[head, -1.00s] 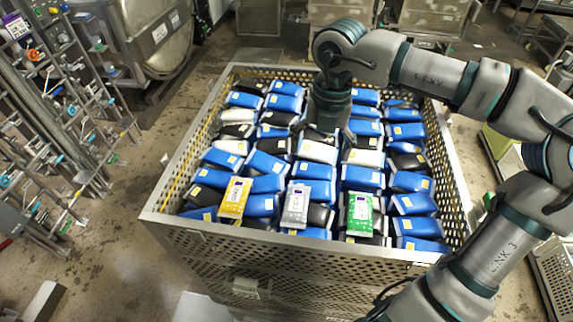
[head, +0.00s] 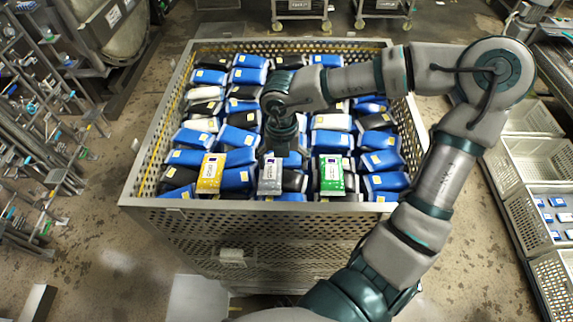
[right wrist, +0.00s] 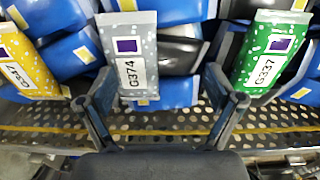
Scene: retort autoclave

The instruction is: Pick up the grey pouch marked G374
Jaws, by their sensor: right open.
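The grey pouch marked G374 (head: 270,176) lies on top of the blue and dark pouches near the front wall of the perforated crate. In the right wrist view the grey pouch (right wrist: 131,58) shows its label and a purple square. My right gripper (right wrist: 165,85) is open, with the grey pouch ahead of it, toward its left finger; whether they touch I cannot tell. In the head view my right gripper (head: 280,150) is over the crate just behind the grey pouch, its fingers mostly hidden. My left gripper is not in view.
A yellow pouch (head: 210,173) lies left of the grey one and a green pouch marked G337 (right wrist: 268,58) lies right. The metal crate's front wall (head: 200,226) is close by. Lidless trays (head: 540,160) stand at the right.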

